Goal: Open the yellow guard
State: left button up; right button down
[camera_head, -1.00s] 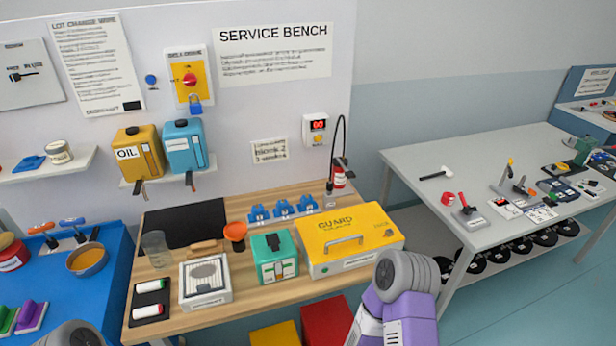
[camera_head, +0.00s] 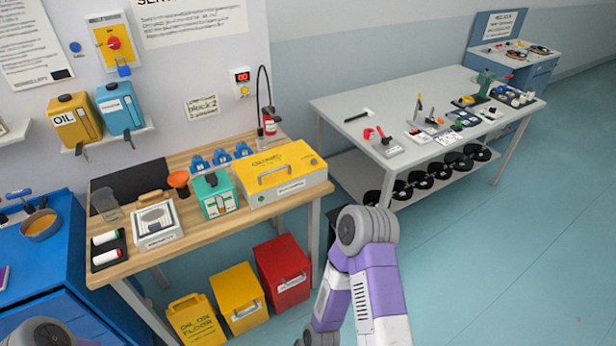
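The yellow guard (camera_head: 302,160) is a yellow box-shaped cover with a bar handle on its front. It sits shut on a pale base at the right end of the wooden service bench (camera_head: 200,240). My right arm rises at the lower middle right, in front of and to the right of the bench, apart from the guard. Its gripper cannot be made out. Only a rounded piece of my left arm shows at the bottom left edge, and its gripper is out of the picture.
A teal box (camera_head: 215,196) stands left of the guard, with blue clamps (camera_head: 221,157) behind.

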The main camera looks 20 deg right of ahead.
aim_at(260, 172)
jog(key=z, duration=0.3)
jog(key=i, duration=1)
jog(key=u, duration=0.3)
